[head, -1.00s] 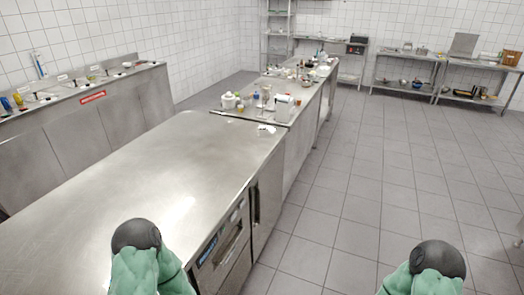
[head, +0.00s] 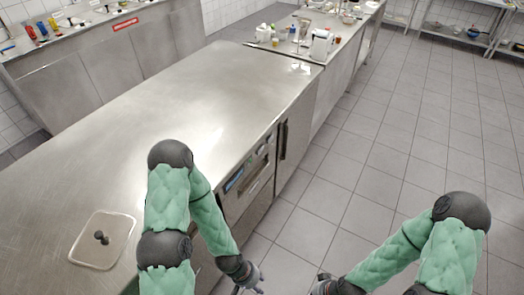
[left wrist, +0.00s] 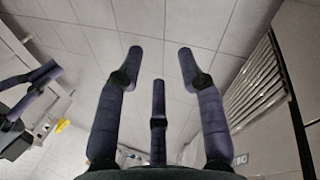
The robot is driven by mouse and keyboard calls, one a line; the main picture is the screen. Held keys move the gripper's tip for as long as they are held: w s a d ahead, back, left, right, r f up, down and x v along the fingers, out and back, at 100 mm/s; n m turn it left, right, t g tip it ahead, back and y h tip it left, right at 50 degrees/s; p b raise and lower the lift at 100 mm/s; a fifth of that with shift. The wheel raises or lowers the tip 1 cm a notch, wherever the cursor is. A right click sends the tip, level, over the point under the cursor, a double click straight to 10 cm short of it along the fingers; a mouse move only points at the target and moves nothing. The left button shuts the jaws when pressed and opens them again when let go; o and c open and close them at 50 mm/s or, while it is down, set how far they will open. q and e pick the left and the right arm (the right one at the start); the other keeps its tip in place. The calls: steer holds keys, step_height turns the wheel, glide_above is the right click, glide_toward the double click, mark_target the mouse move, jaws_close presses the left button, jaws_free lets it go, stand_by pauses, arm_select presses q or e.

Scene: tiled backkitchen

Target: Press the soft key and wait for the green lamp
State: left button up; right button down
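A pale rounded-square plate (head: 88,256) with a small dark knob (head: 101,238) standing on it lies on the steel counter at the lower left of the head view. I cannot tell whether this is the soft key, and I see no green lamp. My left gripper (head: 250,284) hangs low beside the counter's front, right of the plate and apart from it. The left wrist view shows its fingers (left wrist: 159,62) spread with nothing between them. My right gripper (head: 324,285) is low over the floor, partly cut off; its opening is unclear.
The steel counter (head: 170,110) is mostly bare. A second counter with dishes and small appliances (head: 320,43) continues beyond it. A side unit with bottles (head: 42,30) stands at the back left. Tiled floor (head: 400,150) is open on the right.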

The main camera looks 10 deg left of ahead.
arm_select(q)
jaws_close()
stand_by(1.0)
